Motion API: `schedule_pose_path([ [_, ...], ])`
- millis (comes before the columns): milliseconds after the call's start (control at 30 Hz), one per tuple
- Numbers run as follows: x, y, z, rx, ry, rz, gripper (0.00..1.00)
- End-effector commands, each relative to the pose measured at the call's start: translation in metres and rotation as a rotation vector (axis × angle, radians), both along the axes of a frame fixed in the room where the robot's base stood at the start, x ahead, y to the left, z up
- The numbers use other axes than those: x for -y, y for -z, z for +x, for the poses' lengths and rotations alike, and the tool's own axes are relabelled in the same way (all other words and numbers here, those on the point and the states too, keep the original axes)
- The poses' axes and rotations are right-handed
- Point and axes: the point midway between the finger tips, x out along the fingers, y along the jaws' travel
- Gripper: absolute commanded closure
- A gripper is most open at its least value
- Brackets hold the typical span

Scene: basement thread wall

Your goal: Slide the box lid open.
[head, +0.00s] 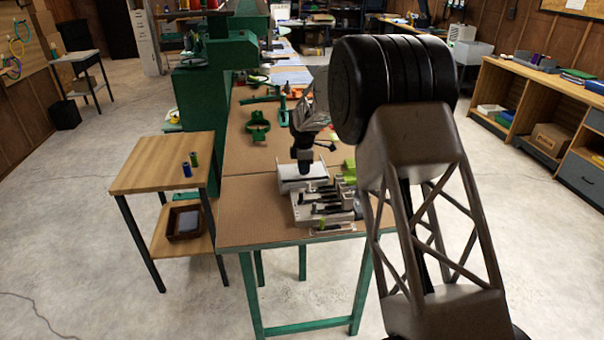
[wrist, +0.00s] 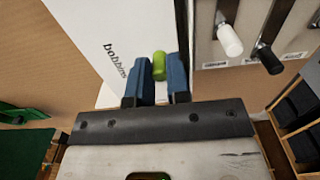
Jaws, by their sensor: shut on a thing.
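The box (head: 290,186) is a small white box on the green-legged workbench, below my gripper in the head view. In the wrist view its flat white lid (wrist: 95,30) carries the word "bobbins". A short rounded green knob (wrist: 158,62) stands on the lid near its edge. My gripper (wrist: 160,86) has its two blue fingers on either side of this knob, shut on it. In the head view my gripper (head: 304,166) points down at the box top, and its fingertips are too small to make out. I cannot tell how far the lid is open.
A green clamp-like tool (head: 258,127) lies behind the box. The front left of the brown benchtop (head: 250,222) is clear.

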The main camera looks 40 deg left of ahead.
Motion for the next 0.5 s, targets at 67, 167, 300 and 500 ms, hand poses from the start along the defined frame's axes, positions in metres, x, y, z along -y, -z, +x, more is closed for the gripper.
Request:
schedule_pose_path([
  [67, -0.003, 0.000, 0.003, 0.000, 0.000, 0.000, 0.99],
  [167, -0.006, 0.000, 0.006, 0.000, 0.000, 0.000, 0.99],
  [300, -0.010, 0.000, 0.010, -0.001, 0.000, -0.001, 0.99],
  [500, -0.016, 0.000, 0.016, 0.001, 0.000, 0.001, 0.99],
])
